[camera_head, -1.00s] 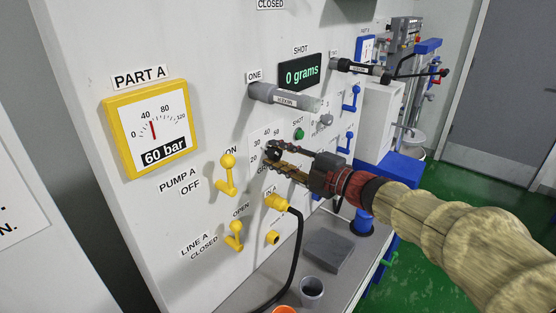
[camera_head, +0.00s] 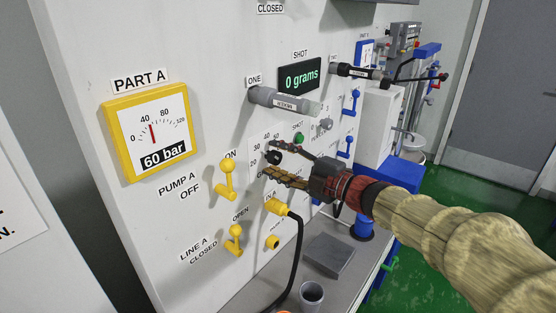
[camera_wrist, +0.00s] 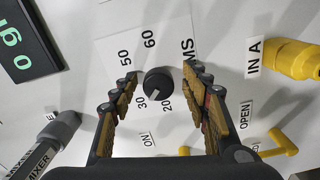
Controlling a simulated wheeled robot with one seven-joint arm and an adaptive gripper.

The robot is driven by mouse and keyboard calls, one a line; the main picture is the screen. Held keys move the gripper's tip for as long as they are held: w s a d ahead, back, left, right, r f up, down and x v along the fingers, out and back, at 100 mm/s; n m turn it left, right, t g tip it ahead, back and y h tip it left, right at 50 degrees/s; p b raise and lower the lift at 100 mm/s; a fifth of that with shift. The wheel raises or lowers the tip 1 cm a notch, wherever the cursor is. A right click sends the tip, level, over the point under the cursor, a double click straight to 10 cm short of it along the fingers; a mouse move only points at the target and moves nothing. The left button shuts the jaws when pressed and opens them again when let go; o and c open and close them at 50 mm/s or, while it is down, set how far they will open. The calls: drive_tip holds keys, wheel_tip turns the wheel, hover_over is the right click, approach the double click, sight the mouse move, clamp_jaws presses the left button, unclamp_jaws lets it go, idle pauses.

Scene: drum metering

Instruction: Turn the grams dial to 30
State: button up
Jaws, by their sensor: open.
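The grams dial is a black round knob (camera_wrist: 158,84) on a white scale plate, with 20, 30, 50 and 60 readable around it in the wrist view. In the head view the knob (camera_head: 274,157) shows small on the panel. My gripper (camera_wrist: 161,78) is open, with one finger on each side of the knob and gaps visible between. In the head view my gripper (camera_head: 269,160) is at the panel around the knob. The shot display (camera_head: 300,75) reads 0 grams.
A yellow hose fitting (camera_head: 278,206) sits just below my gripper, with a black hose hanging down. Yellow levers (camera_head: 228,176) are to the left. A grey mixer (camera_head: 285,101) juts out above. A green shot button (camera_head: 299,138) is just above right.

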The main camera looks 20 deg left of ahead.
drive_tip(key=shift+d, duration=0.1)
drive_tip(key=v, duration=1.1)
drive_tip(key=shift+s+d, duration=0.15)
drive_tip(key=shift+d, duration=0.25)
